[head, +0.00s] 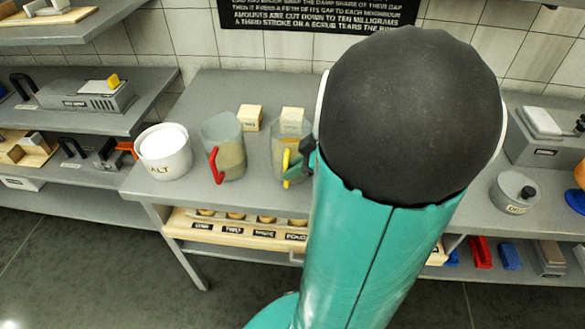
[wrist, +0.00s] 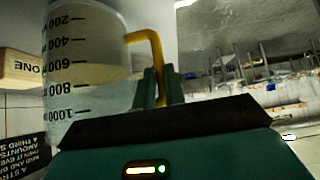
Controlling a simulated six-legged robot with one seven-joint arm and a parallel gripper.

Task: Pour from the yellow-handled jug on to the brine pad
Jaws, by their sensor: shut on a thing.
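The yellow-handled jug (head: 287,158) is a clear measuring jug with pale liquid in it. It looks upright at bench height, beside my arm; whether its base touches the bench is hard to tell. Its scale marks (wrist: 85,75) and yellow handle (wrist: 152,42) show in the wrist view. My gripper (wrist: 158,88) is shut on the handle. In the head view my gripper (head: 303,160) is small and partly covered by my arm. I cannot make out the brine pad; my arm hides part of the bench.
A red-handled jug (head: 226,148) stands left of the yellow-handled one, and a white salt pot (head: 163,150) further left. Wooden blocks (head: 250,118) stand behind. The grey bench (head: 205,100) is clear at the back left.

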